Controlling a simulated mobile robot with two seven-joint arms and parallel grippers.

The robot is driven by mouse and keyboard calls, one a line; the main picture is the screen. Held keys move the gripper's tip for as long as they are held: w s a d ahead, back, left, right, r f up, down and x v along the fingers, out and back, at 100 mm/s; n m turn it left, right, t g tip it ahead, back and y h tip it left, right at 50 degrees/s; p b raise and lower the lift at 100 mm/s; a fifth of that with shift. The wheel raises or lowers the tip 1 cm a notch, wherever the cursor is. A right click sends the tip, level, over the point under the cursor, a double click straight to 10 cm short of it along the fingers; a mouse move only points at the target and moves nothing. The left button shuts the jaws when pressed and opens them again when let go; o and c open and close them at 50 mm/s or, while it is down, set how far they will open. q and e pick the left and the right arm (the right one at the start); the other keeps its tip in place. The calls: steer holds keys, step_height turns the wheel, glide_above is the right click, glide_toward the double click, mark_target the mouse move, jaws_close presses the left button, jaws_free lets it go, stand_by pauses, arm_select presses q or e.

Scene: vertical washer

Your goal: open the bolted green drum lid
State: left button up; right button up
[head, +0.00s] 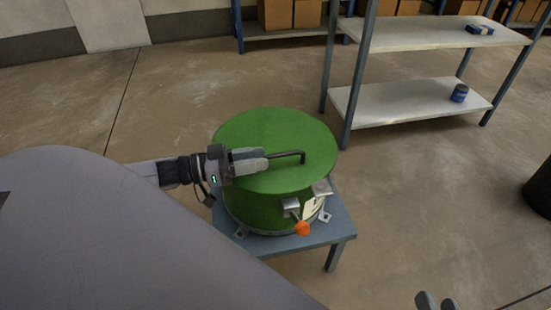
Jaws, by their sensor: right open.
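The green drum (245,213) stands upright on a small blue-grey table. Its round green lid (275,125) lies flat on top, with a black bar handle (290,155). My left gripper (268,160) reaches in from the left over the lid, and its fingers look closed around the left part of the handle, hiding it. At the drum's front right rim are metal brackets (290,204), a pale tag or lever (312,207) and an orange knob (302,229). My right gripper (436,301) is open and empty at the bottom edge, apart from the drum; only its fingertips show.
The small table (335,220) has bare corners around the drum. A shelf rack (400,103) with a blue can (459,93) stands behind to the right. A dark round container (540,188) is at the right edge. The floor between is clear.

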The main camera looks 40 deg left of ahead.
mark_target(275, 155)
arm_select(q)
steer(key=shift+b+x, duration=0.75)
steer(key=shift+x, duration=1.7)
jaws_close()
